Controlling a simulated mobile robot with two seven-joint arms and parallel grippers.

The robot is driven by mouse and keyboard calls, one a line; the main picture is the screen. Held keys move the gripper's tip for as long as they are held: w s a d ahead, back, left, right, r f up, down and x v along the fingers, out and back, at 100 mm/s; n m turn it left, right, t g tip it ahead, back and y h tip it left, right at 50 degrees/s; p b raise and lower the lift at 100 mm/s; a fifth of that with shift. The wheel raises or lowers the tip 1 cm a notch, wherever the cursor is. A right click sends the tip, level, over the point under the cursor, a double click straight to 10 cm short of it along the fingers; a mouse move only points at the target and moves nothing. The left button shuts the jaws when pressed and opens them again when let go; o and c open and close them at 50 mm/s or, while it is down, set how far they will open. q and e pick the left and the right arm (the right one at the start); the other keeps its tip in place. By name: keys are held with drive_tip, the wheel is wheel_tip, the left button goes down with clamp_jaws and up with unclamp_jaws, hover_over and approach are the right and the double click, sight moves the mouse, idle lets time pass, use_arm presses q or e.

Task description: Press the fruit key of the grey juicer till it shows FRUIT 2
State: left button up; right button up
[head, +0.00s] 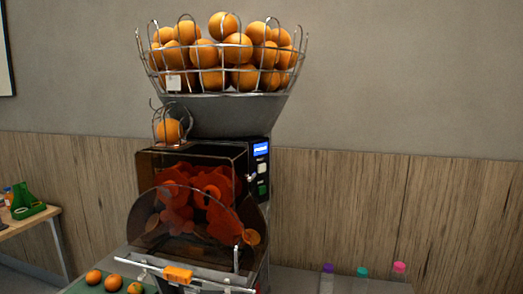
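The grey juicer (219,116) stands in the middle of the head view, with a wire basket of oranges on top and a clear front cover over orange-red pressing drums. On its dark right-hand panel there is a small lit blue display (261,148); its text is too small to read. Below the display are a pale key (262,168) and a green key (262,187); their labels cannot be read, so I cannot tell which is the fruit key. Neither of my grippers is in view.
A bar with an orange block (178,275) crosses the juicer's lower front. Several oranges (94,277) lie on a green surface at lower left. Bottles with coloured caps (361,273) stand at lower right. A side table (30,222) is at far left. The space right of the panel looks clear.

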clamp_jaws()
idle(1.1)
